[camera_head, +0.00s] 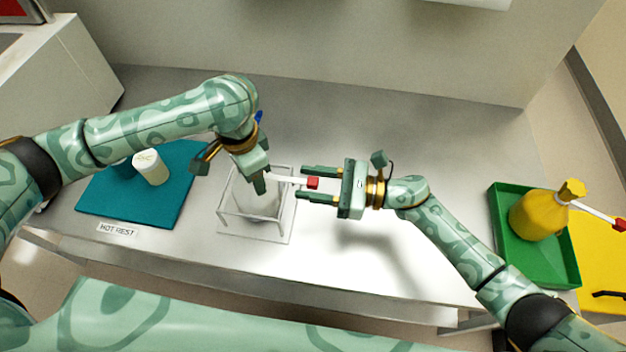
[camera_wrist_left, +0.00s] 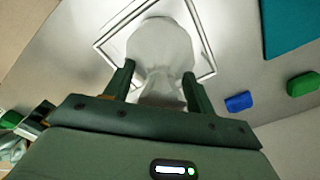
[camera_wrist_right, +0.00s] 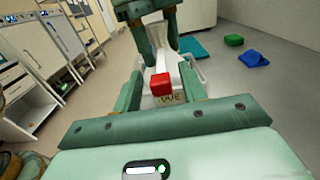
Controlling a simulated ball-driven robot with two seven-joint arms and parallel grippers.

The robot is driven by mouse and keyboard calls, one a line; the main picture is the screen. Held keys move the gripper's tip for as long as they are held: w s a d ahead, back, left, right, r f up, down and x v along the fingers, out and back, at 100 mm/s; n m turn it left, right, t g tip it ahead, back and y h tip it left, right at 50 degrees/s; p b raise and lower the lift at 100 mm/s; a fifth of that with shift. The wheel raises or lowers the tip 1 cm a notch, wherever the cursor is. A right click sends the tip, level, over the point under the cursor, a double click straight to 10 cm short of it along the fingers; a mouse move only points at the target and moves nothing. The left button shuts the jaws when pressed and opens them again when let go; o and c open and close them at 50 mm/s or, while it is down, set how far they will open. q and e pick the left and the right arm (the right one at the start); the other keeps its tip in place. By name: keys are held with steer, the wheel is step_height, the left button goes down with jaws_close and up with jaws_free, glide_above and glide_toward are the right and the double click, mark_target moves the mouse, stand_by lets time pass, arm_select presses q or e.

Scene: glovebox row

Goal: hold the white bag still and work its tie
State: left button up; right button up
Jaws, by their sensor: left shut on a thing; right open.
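The white bag (camera_head: 252,203) stands in a clear open frame (camera_head: 225,212) on the bench. My left gripper (camera_head: 259,186) comes down from above and is shut on the bag's upper part; the left wrist view shows the bag (camera_wrist_left: 160,50) between its fingers. The bag's tie is a white strip (camera_head: 288,180) pointing right, ending in a red tab (camera_head: 313,183). My right gripper (camera_head: 302,183) is open, with one finger on each side of the red tab. The right wrist view shows the tab (camera_wrist_right: 160,84) between the fingers, with gaps at both sides.
A teal mat (camera_head: 110,205) with a white lidded jar (camera_head: 151,167) lies left, behind a "HOT REST" label (camera_head: 117,229). A green tray (camera_head: 505,215) with a yellow bag (camera_head: 537,215) stands right. Blue (camera_wrist_left: 239,102) and green (camera_wrist_left: 303,84) blocks lie nearby. The bench between frame and tray is clear.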

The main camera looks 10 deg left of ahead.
mark_target(288, 180)
arm_select(q)
steer(key=shift+s+f, duration=0.25)
steer(key=shift+f, duration=0.1)
arm_select(e)
steer(key=shift+f, duration=0.1)
jaws_close()
steer(key=a, duration=0.5)
steer(key=shift+s, duration=0.1)
jaws_free()
